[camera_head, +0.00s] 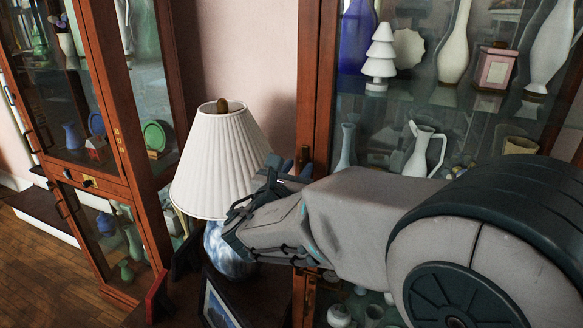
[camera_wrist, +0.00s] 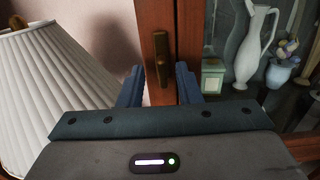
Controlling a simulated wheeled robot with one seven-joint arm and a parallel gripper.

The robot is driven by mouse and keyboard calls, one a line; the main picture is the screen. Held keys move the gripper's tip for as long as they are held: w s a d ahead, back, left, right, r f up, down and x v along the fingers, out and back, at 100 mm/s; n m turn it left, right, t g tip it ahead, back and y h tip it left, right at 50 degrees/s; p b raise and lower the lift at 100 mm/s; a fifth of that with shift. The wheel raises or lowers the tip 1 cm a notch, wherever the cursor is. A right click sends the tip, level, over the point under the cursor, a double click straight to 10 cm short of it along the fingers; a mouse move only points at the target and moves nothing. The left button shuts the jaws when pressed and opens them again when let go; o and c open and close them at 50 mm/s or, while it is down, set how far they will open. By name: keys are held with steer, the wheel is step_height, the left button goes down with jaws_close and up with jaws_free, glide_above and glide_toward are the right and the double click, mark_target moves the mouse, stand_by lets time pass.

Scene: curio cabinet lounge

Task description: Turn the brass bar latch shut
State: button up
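The brass bar latch (camera_wrist: 161,50) is on the reddish wooden door frame of the right cabinet, upper centre in the wrist view. It looks like a narrow upright plate with a bar hanging roughly vertical over its lower part. My gripper (camera_wrist: 160,76) is open, with one blue finger left of the latch and one right of it. The latch's lower end appears between the fingers; I cannot tell whether they touch it. In the head view my gripper (camera_head: 291,168) reaches the same frame, and my arm hides much of that area.
A white pleated lamp (camera_head: 220,160) stands close left of my gripper, also large in the wrist view (camera_wrist: 60,90). The right cabinet's glass shows a white pitcher (camera_head: 424,150) and other ornaments. Another glass cabinet (camera_head: 110,130) stands left. A picture frame (camera_head: 217,305) is below the lamp.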

steer(key=shift+w+d, duration=0.1)
steer(key=shift+w, duration=0.1)
jaws_close()
